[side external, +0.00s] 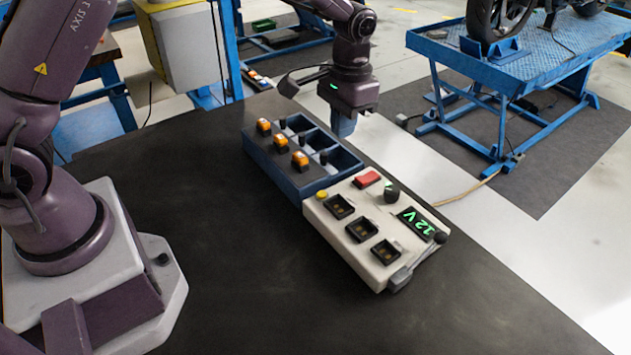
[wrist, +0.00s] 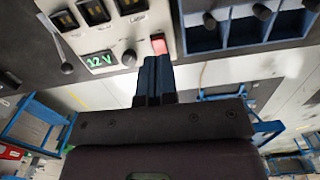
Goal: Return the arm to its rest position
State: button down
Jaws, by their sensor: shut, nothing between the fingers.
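My gripper (side external: 343,125) is shut and empty. In the side external view it hangs, pointing down, over or just behind the far edge of the blue tray and test box. In the wrist view its closed blue fingers (wrist: 154,80) reach up to just below the red switch (wrist: 158,44) of the test box; I cannot tell whether they touch it. In the side external view the red switch (side external: 367,179) shows clear of the fingers. My arm is stretched out over the dark table (side external: 240,250).
The cream test box (side external: 352,262) has a lit "12 V" display (side external: 416,221), a black knob (side external: 391,194), a lever (side external: 405,272) and three dark sockets. The blue tray (side external: 270,177) holds orange-topped parts. A blue lift (side external: 540,60) stands beyond. The table's near part is clear.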

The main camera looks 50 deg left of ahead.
jog(key=s+a+r+t, duration=0.2)
jog(key=s+r, duration=0.6)
jog(key=s, duration=0.4)
jog(key=s+a+r+t, duration=0.1)
jog(key=s+r+t, duration=0.3)
jog(key=s+r, duration=0.5)
jog(key=s, duration=0.3)
jog(key=shift+s+a+r, duration=0.3)
jog(key=shift+s+a, duration=0.1)
